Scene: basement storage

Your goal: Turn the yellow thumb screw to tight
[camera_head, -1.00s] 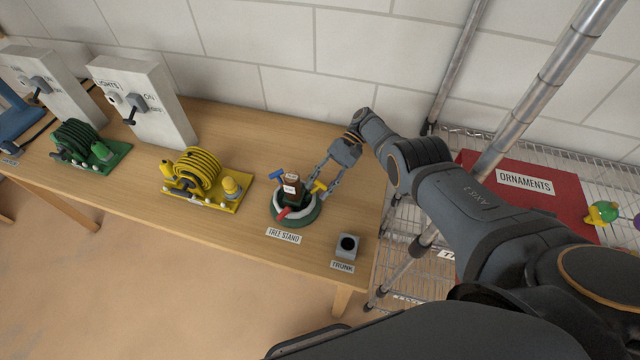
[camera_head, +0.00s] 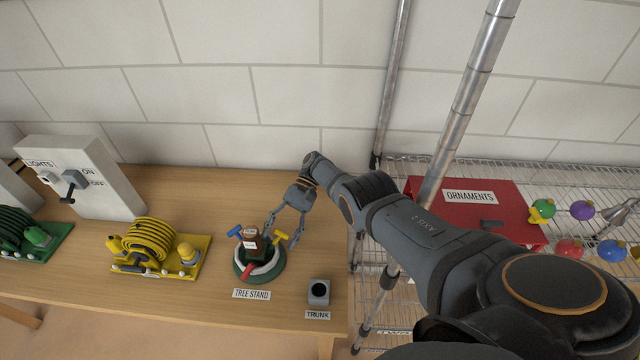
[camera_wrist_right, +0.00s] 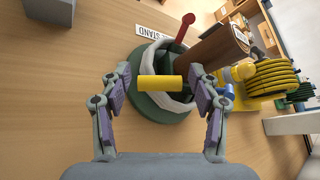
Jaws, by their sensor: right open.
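The yellow thumb screw (camera_head: 281,236) sits on the right side of the tree stand (camera_head: 246,277), a green ring base with a whitish band. In the right wrist view the yellow thumb screw (camera_wrist_right: 160,83) is a short horizontal bar in the middle. My right gripper (camera_head: 281,233) is open, its fingers on either side of the screw with gaps visible in the wrist view (camera_wrist_right: 160,90). A brown trunk (camera_head: 250,241), a blue screw (camera_head: 235,231) and a red screw (camera_head: 247,269) also show on the stand. My left gripper is out of view.
A grey trunk socket block (camera_head: 319,292) stands to the right, near the table's front edge. A yellow hose reel (camera_head: 150,240) is on the left, with a switch box (camera_head: 95,175) behind. A wire shelf with a red ornaments box (camera_head: 440,205) stands right of the table.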

